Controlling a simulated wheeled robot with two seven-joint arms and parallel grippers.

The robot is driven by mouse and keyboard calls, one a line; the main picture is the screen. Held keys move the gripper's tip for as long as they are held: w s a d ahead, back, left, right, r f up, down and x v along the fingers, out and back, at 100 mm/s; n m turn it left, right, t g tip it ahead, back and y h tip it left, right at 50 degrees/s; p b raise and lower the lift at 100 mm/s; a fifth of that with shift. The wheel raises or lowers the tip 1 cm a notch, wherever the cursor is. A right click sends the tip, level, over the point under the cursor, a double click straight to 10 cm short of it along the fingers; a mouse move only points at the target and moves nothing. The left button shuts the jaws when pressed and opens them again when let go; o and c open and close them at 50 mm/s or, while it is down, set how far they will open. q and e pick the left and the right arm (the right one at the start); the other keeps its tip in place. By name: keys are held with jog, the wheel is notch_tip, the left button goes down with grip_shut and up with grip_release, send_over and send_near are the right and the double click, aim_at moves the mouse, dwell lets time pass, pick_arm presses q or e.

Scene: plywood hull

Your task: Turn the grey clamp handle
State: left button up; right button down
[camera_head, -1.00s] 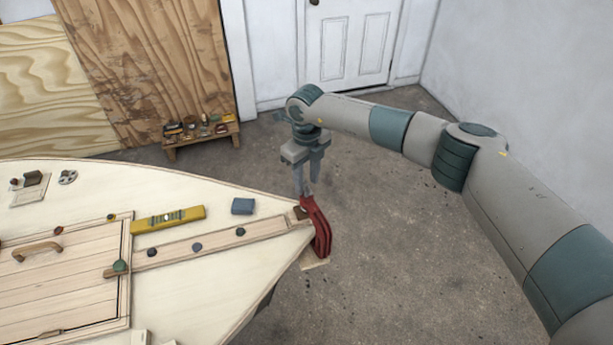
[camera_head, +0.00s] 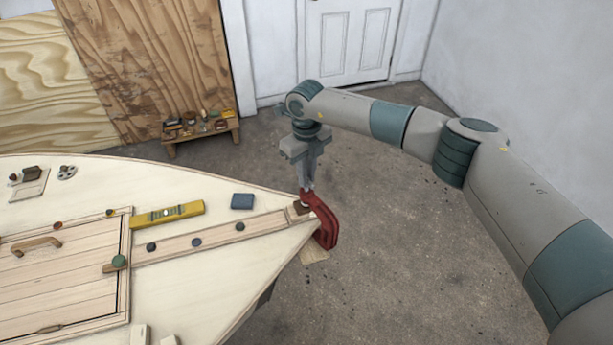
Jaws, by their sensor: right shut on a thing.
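A red clamp (camera_head: 326,228) sits at the pointed tip of the plywood hull (camera_head: 190,305), at the right end of the wooden strip. My right gripper (camera_head: 307,186) points down from above onto the top of the clamp. Its fingers are close together and shut on the clamp handle. The grey handle is mostly hidden between the fingers and hard to tell from them. My left gripper is not in view.
A blue block (camera_head: 242,201) and a yellow level (camera_head: 168,214) lie on the hull near the strip (camera_head: 215,238). A low bench (camera_head: 203,135) with small items stands by the plywood wall. The floor right of the hull is clear.

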jog(key=shift+f+m+b, duration=0.2)
jog(key=shift+m+b, duration=0.4)
jog(key=shift+b, duration=0.05)
jog(key=shift+r+m, duration=0.15)
jog(key=shift+m, duration=0.25)
jog(key=c, duration=1.7)
grip_release()
jog(key=shift+o, duration=0.2)
jog(key=shift+r, duration=0.15)
